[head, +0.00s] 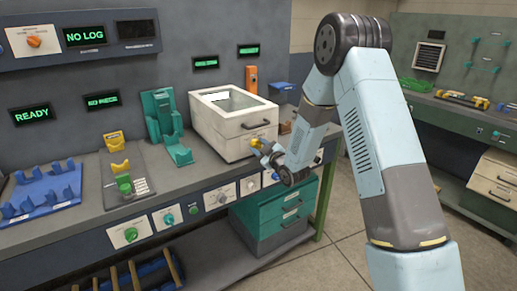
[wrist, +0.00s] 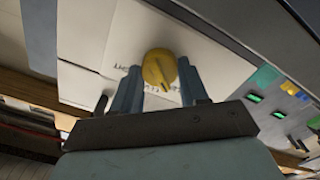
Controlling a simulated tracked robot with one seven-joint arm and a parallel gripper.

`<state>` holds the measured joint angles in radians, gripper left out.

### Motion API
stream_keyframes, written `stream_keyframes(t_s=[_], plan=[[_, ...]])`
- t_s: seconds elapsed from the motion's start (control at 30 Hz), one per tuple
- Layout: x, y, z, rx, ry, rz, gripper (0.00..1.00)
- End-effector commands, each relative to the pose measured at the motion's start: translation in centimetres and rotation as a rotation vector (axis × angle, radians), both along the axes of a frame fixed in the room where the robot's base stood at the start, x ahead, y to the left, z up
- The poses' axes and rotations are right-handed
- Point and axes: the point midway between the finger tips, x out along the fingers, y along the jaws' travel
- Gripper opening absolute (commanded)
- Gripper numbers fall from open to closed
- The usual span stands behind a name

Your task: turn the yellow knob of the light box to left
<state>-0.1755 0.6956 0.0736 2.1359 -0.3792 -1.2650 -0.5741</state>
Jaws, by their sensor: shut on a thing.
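The light box (head: 222,128) is a white box with an open or glazed top and a dark handle on its front, standing on the bench in the head view. Its yellow knob (head: 254,142) is low on the front face. In the wrist view the round yellow knob (wrist: 159,68) has a raised ridge across it. My gripper (head: 262,147) is at the knob, and in the wrist view my gripper (wrist: 159,72) has one blue finger on each side of it. It is shut on the knob. Lettering beside the knob is partly hidden by the fingers.
A teal stand (head: 168,125), a yellow and green fixture (head: 122,177) and a blue tray (head: 45,195) stand left on the bench. A control strip (head: 195,210) with knobs runs along the bench front. A green drawer unit (head: 275,218) is below. Floor is open at right.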

Motion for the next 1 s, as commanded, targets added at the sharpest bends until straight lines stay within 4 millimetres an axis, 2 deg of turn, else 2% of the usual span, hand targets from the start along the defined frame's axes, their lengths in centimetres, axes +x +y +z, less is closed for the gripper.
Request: stream_keyframes(t_s=[0.47,0.5,0.73,1.0], plan=[[-0.41,0.36,-0.40,-0.007,0.006,0.008,0.13],[-0.41,0.36,-0.40,-0.007,0.006,0.008,0.47],[-0.24,0.21,-0.23,-0.005,0.002,0.005,0.69],[-0.23,0.02,-0.14,-0.005,0.000,0.003,0.69]])
